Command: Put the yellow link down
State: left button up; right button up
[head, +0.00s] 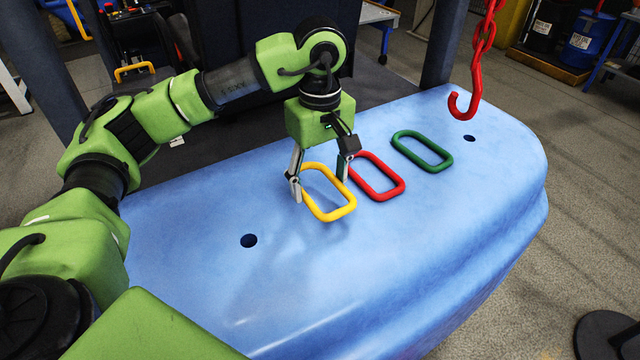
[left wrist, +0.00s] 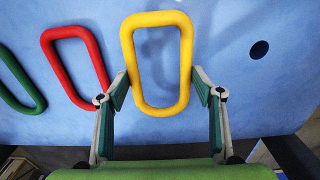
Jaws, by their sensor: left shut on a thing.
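The yellow link (head: 346,210) is an oblong ring at the end of my left gripper (head: 320,190), over the blue counterweight top (head: 400,270). In the left wrist view the yellow link (left wrist: 184,60) stands between the two fingers (left wrist: 160,90), which are shut on its near end. A shadow shows on the blue surface behind it; I cannot tell whether its far end touches. The red link (head: 395,190) lies just right of it, and the green link (head: 440,163) lies beyond that. My right gripper is not in view.
A red chain with a hook (head: 464,105) hangs over the right part of the blue top. The top has a round hole (head: 249,240) at left and another (head: 470,138) at right. The front middle of the top is clear.

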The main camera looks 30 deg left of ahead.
aim_at(320, 202)
pick_arm(q)
notch_tip(320, 202, down, 2)
jog(key=shift+p, duration=0.55)
jog(key=shift+f, duration=0.25)
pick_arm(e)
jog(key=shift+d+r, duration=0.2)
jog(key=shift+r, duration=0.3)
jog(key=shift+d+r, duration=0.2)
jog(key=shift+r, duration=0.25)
pick_arm(q)
jog(key=shift+f, duration=0.1)
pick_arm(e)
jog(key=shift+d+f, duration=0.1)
pick_arm(q)
jog(key=shift+d+f+b, duration=0.1)
jog(key=shift+f+b, duration=0.05)
jog(key=shift+b, duration=0.15)
jog(key=o, duration=2)
jog(key=shift+s, duration=0.1)
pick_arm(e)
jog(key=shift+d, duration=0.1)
